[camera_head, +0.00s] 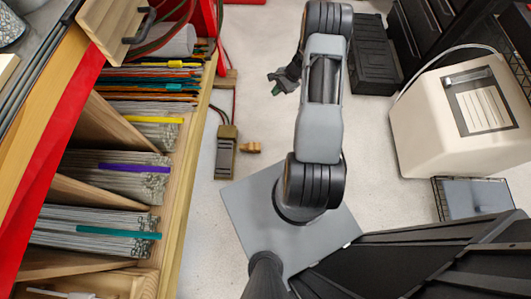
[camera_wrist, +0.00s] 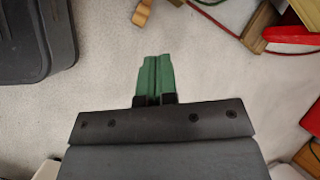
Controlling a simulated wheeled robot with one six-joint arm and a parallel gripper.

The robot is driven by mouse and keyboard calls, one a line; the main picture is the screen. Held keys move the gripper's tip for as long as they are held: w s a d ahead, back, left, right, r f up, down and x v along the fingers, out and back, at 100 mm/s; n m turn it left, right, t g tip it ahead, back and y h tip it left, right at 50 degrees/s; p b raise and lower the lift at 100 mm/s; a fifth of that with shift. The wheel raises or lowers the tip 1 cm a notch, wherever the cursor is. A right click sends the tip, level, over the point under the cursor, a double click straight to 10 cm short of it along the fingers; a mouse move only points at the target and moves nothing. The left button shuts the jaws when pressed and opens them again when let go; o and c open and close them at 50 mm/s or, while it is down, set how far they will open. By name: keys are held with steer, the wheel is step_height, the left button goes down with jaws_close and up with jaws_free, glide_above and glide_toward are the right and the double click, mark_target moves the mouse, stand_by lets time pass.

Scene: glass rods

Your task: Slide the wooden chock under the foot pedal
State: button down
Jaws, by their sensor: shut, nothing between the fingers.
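The foot pedal (camera_head: 226,152) lies on the floor beside the shelf, a dark olive and grey unit with a cord from its top end. The small wooden chock (camera_head: 250,147) lies just to its right, close beside it; I cannot tell whether they touch. In the wrist view the chock (camera_wrist: 142,12) shows at the top edge, partly cut off. My gripper (camera_head: 278,86) is above the floor, up and to the right of the chock in the head view. Its green fingertips (camera_wrist: 155,76) are together and empty, apart from the chock.
The wooden shelf (camera_head: 180,190) with bundled glass rods runs along the left, close to the pedal. A red post (camera_head: 206,30) and cords are near its upper end. A black case (camera_head: 375,60) and a cream box (camera_head: 450,115) stand right. Floor around the chock's right side is clear.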

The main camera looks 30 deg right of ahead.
steer(key=s+d+f+m+t+y+b, duration=0.1)
steer(key=s+f+m+b, duration=0.2)
steer(key=f, duration=0.8)
steer(key=s+d+f+m+t+b, duration=0.1)
steer(key=s+f+m+b, duration=0.15)
steer(key=f, duration=0.85)
steer(key=s+d+f+m+t+y+b, duration=0.1)
steer(key=s+f+m+b, duration=0.2)
steer(key=f, duration=0.9)
steer(key=shift+h, duration=0.3)
steer(key=b+x, duration=0.1)
steer(key=x, duration=0.2)
steer(key=b+x, duration=0.1)
steer(key=x, duration=0.3)
steer(key=s+b+x, duration=0.1)
steer(key=x, duration=0.2)
steer(key=shift+a+f, duration=0.35)
steer(key=shift+f, duration=0.15)
steer(key=shift+w+a+r, duration=0.15)
steer(key=shift+w+a, duration=0.4)
steer(key=shift+a, duration=0.35)
steer(key=shift+w+a, duration=0.45)
steer(key=shift+a, duration=0.35)
